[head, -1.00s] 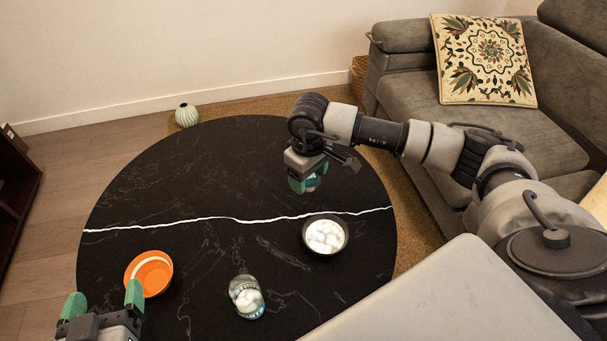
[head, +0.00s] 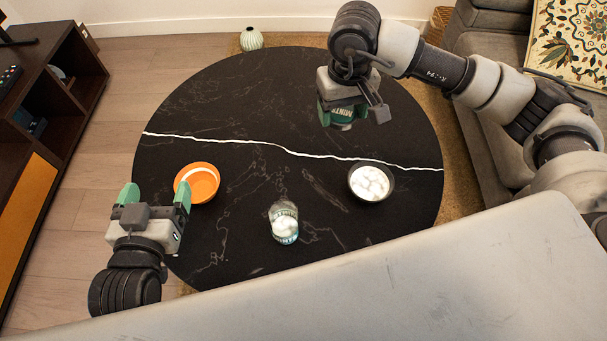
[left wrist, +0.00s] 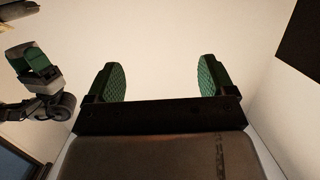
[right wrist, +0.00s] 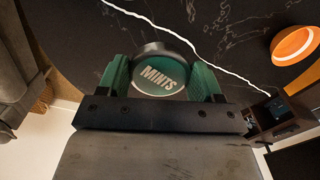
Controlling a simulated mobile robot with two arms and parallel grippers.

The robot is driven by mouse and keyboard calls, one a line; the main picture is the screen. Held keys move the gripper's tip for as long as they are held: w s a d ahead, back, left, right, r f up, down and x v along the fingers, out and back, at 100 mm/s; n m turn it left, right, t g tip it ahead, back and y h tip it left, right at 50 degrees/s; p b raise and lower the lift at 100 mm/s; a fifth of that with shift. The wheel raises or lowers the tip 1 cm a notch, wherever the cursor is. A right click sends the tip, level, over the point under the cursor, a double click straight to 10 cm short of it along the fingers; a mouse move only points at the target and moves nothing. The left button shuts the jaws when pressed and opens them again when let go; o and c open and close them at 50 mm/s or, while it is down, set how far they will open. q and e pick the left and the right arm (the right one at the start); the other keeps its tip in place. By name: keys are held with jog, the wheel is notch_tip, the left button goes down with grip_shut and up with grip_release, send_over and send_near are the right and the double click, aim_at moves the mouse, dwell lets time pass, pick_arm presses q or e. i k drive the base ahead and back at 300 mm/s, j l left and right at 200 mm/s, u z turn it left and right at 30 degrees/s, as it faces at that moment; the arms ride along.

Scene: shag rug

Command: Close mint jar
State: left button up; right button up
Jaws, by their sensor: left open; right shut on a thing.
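The mint jar (head: 284,225), clear glass with white mints and a label, stands on the round black table. My right gripper (right wrist: 160,82) is shut on a round dark-rimmed lid (right wrist: 158,74) whose face reads MINTS. In the head view, my right gripper (head: 344,112) holds the lid above the far part of the table, away from the jar. My left gripper (head: 156,195) is open and empty at the table's left edge. It also shows open in the left wrist view (left wrist: 160,82).
A dark bowl (head: 352,188) with white contents is right of the jar. An orange bowl (head: 205,185) is left of it, near my left gripper. A dark cabinet (head: 75,85) stands left, a sofa (head: 478,125) right, and a pale vase (head: 251,39) behind the table.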

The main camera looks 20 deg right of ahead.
aim_at(283, 215)
jog(key=u, duration=1)
jog(key=k+l+u, duration=0.1)
jog(key=u, duration=0.15)
jog(key=k+l, duration=0.45)
jog(key=l, duration=0.3)
jog(key=k+l, duration=0.25)
jog(key=l, duration=0.1)
